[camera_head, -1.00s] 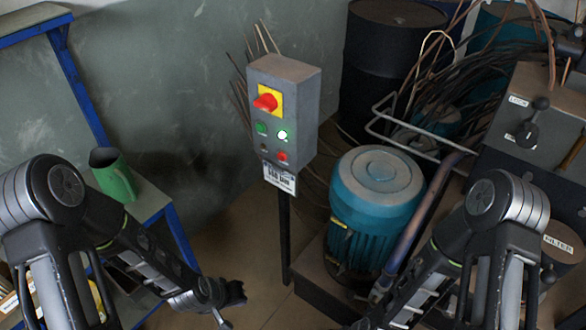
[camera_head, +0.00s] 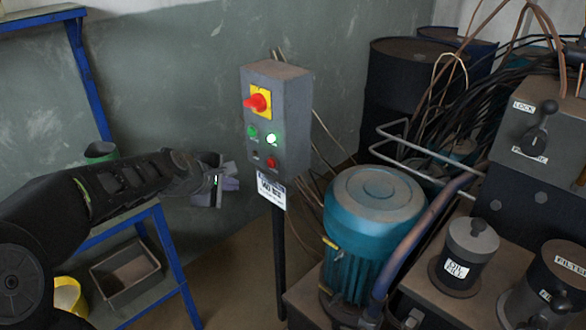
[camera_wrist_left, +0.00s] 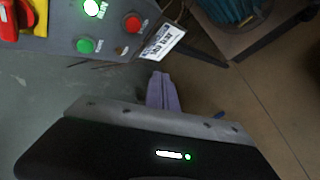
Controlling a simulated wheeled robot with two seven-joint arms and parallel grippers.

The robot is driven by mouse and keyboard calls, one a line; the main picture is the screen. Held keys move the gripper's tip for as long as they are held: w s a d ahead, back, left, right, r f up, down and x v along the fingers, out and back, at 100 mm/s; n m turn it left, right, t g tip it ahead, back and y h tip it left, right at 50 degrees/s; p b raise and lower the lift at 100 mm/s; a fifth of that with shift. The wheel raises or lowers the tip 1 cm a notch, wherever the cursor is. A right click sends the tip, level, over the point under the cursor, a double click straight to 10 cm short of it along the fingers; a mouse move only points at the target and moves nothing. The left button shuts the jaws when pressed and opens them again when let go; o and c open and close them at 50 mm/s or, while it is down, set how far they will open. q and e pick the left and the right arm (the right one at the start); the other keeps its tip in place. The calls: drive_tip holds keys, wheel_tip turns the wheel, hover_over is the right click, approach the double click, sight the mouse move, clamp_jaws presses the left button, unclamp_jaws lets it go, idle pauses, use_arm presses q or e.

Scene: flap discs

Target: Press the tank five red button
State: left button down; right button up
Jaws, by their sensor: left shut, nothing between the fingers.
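A grey control box (camera_head: 290,120) stands on a dark post. Its front has a red knob (camera_head: 257,101) on a yellow plate, a green button (camera_head: 252,132), a lit green lamp (camera_head: 271,138) and a small red button (camera_head: 270,162) at the lower right. A white label (camera_head: 271,190) hangs below; I cannot read it clearly. My left gripper (camera_head: 232,176) is shut and empty, just left of the box's lower part, apart from it. In the left wrist view the shut fingers (camera_wrist_left: 163,92) are below the red button (camera_wrist_left: 132,23), not touching it. My right gripper is out of view.
A blue motor (camera_head: 372,215) stands right of the post, with pipes and a machine with a lever (camera_head: 543,120) beyond. Dark drums (camera_head: 400,100) are behind. A blue-framed bench with a grey bin (camera_head: 125,270) is at the lower left. Open floor lies left of the post.

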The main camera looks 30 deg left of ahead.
sight(272, 163)
use_arm(q)
drive_tip(key=shift+a+f, duration=0.1)
idle(0.3)
drive_tip(key=w+d+p, duration=0.2)
drive_tip(key=w+p, duration=0.4)
drive_tip(key=w, duration=0.2)
drive_tip(key=shift+w+d+p, duration=0.2)
drive_tip(key=shift+d+p, duration=0.1)
drive_tip(key=shift+p, duration=0.05)
idle(1.9)
drive_tip(key=shift+w+p, duration=0.4)
drive_tip(key=shift+p, duration=0.05)
